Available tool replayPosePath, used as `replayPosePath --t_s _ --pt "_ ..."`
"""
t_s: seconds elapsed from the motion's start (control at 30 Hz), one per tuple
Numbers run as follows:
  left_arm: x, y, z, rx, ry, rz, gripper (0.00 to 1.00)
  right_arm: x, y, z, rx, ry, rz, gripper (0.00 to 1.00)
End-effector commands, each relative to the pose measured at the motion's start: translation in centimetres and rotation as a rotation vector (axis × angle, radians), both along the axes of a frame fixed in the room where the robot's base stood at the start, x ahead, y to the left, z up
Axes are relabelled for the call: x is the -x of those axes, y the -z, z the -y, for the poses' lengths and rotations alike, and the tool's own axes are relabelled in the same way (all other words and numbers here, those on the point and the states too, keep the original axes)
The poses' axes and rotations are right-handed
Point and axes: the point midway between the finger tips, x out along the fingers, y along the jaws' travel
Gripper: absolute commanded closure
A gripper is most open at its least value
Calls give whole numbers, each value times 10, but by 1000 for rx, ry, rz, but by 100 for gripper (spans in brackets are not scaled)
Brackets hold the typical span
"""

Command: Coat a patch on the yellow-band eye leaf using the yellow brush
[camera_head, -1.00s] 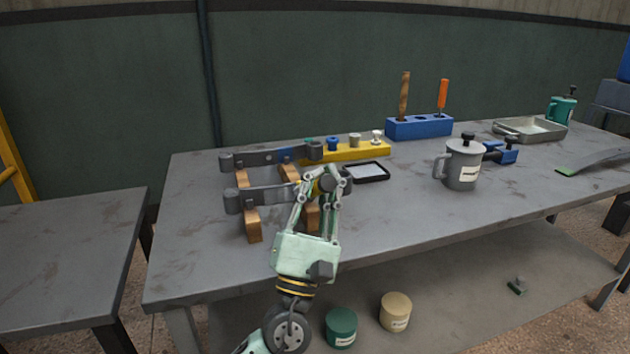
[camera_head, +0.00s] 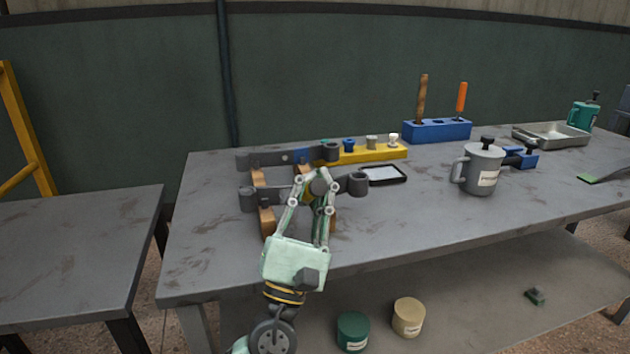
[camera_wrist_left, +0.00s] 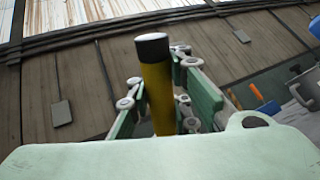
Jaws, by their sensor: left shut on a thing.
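My left gripper (camera_head: 318,186) is shut on the yellow brush (camera_wrist_left: 157,95), a yellow handle with a black end in the left wrist view. The brush's working end is hidden. In the head view the gripper is over the front eye leaf (camera_head: 276,193), a dark grey bar with an eye at each end. A bit of yellow, probably its band, shows beside the fingers. Whether the brush touches the leaf cannot be told. A second eye leaf (camera_head: 265,158) with a blue band lies behind. Both rest on wooden blocks (camera_head: 266,220). My right gripper is not in view.
A yellow rack (camera_head: 378,155) with several knobs stands behind a dark-framed pad (camera_head: 384,175). A grey mug (camera_head: 482,170), a blue holder (camera_head: 437,131) with two upright tools and a metal tray (camera_head: 551,136) stand to the right. The bench front between pad and mug is clear.

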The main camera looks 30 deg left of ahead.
Motion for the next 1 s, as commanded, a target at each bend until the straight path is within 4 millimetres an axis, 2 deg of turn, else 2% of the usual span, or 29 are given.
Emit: replayPosePath --t_s 0.5,1.0 --pt "32 0 39 2 2 0 100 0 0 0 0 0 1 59" --pt "38 0 45 1 2 0 100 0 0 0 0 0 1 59"
